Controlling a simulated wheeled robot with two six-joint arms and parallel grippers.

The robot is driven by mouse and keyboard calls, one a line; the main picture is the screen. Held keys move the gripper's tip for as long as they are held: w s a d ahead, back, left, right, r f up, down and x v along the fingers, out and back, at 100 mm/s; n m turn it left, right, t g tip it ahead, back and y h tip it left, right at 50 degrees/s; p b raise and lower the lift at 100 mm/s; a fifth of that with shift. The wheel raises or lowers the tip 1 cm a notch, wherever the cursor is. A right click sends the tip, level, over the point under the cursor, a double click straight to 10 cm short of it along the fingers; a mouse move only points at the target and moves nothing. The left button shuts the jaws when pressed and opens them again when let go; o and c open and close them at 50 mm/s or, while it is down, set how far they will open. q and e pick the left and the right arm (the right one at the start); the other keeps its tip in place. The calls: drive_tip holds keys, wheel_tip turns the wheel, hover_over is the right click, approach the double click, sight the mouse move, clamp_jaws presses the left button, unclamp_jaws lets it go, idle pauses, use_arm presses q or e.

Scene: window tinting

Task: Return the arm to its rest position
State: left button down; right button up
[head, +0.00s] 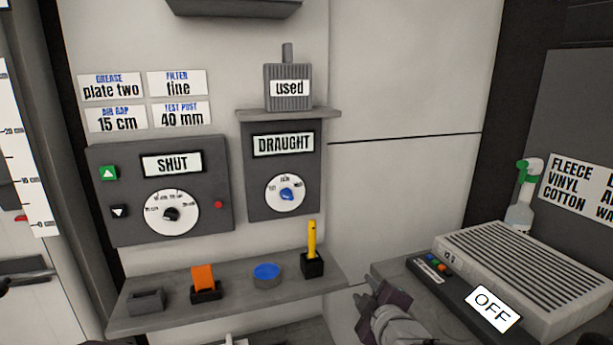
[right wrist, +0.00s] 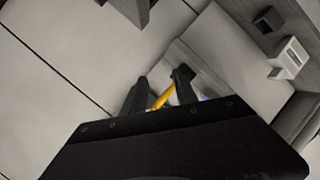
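My right gripper (head: 372,292) is low in the head view, right of the shelf and in front of the dark machine's left end. My right arm comes up from the bottom edge. In the right wrist view the two dark fingers (right wrist: 160,90) stand apart. A yellow stick (right wrist: 162,98) shows in the gap between them, seen beyond and not visibly gripped. In the head view the yellow stick (head: 311,240) stands upright in a small black holder (head: 312,265), clear of the gripper.
The shelf (head: 230,300) also holds an orange piece (head: 204,278), a blue-topped round tin (head: 267,275) and a grey block (head: 147,301). Above are a SHUT panel (head: 215,155) and a DRAUGHT panel (head: 255,205). A ribbed machine (head: 530,270) marked OFF and a spray bottle (head: 519,215) are right.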

drive_tip(key=s+d+f+m+g, duration=0.3)
drive_tip(key=f+g, duration=0.1)
drive_tip(key=f, duration=0.5)
drive_tip(key=s+d+f+m+g+h, duration=0.1)
drive_tip(key=s+f+m+g, duration=0.35)
drive_tip(key=s, duration=0.45)
drive_tip(key=s+d+f+m+g, duration=0.1)
drive_tip(key=s+f+m+g, duration=0.4)
drive_tip(key=s, duration=0.3)
wheel_tip(320, 180, up, 15)
drive_tip(key=p, duration=1.6)
drive_tip(key=shift+w+t, duration=0.15)
drive_tip(key=shift+t, duration=0.3)
drive_tip(key=shift+a+r, duration=0.1)
